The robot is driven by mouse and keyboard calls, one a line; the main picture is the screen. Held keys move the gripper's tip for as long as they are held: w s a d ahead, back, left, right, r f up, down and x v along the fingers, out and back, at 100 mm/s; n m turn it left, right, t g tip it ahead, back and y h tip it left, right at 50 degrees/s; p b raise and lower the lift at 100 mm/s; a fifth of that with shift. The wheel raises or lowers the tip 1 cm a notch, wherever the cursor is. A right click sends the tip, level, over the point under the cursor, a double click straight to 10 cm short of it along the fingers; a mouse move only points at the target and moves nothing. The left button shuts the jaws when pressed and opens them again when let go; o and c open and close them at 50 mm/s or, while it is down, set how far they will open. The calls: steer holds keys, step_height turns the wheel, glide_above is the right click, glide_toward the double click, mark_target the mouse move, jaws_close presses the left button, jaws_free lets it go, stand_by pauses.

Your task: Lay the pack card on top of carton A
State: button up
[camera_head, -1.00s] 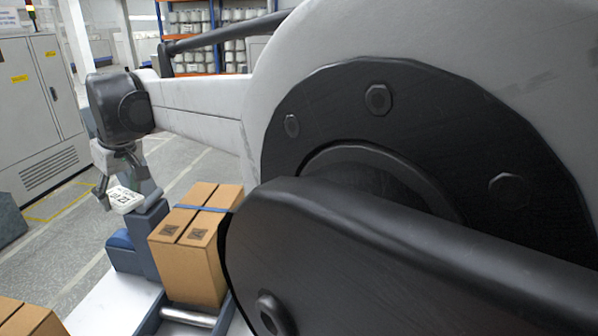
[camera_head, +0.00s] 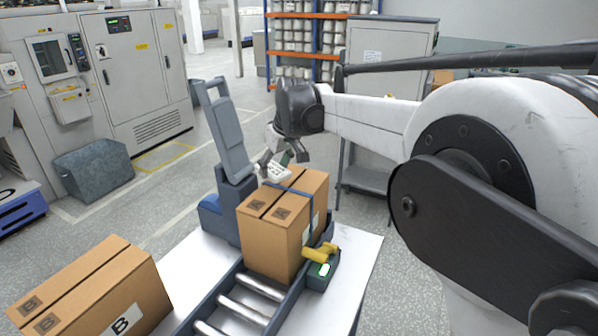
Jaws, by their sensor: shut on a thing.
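The pack card (camera_head: 277,172) is small and white with dark print. My gripper (camera_head: 281,163) is shut on it and holds it at the far left edge of a closed brown carton's top. I cannot tell whether the card touches that carton. This carton (camera_head: 268,247) stands upright on the roller stand, with a blue strap across its top and dark printed marks. Its side label is too oblique to read. The other carton (camera_head: 85,290), at the lower left, bears a letter B, so the strapped one appears to be carton A.
A roller track (camera_head: 254,287) runs in front of the strapped carton. White table surface (camera_head: 358,262) is bare at right.

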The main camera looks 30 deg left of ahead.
mark_target(276, 187)
steer(key=shift+w+f+p, duration=0.1)
steer(key=shift+f+p, duration=0.25)
steer(key=shift+f, duration=1.85)
steer(key=o, duration=1.2)
steer(key=shift+c, duration=0.2)
steer(key=shift+r, duration=0.2)
steer(key=b+v, duration=0.1)
steer(key=v, duration=1.1)
steer(key=shift+b, duration=0.4)
